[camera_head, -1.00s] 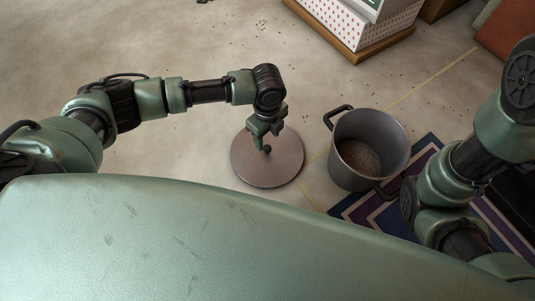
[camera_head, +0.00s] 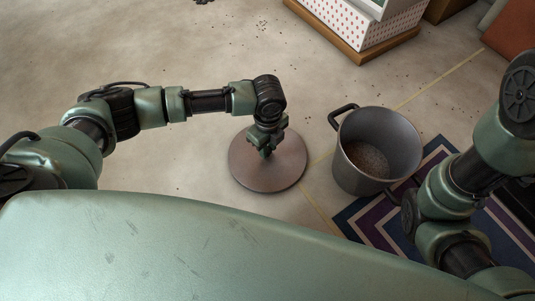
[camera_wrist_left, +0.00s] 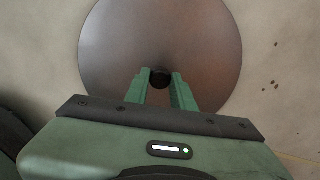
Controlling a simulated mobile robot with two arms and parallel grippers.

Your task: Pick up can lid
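The can lid (camera_head: 270,172) is a round, brownish-grey disc lying on the floor, with a dark knob at its centre. In the left wrist view the lid (camera_wrist_left: 160,35) fills the upper middle, and the knob (camera_wrist_left: 160,78) sits between the fingertips. My left gripper (camera_head: 266,150) points down over the lid's middle. Its two green fingers (camera_wrist_left: 160,88) stand apart on either side of the knob, and I see no clear grip on it. The grey can (camera_head: 345,160) stands open beside the lid to the right, with dark handles and brown grainy contents. My right gripper is not visible.
A striped blue and purple rug (camera_head: 365,226) lies under and beside the can. A white dotted box (camera_head: 372,28) on a wooden base stands at the back. Bare floor (camera_head: 180,60) is open to the left and behind the lid.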

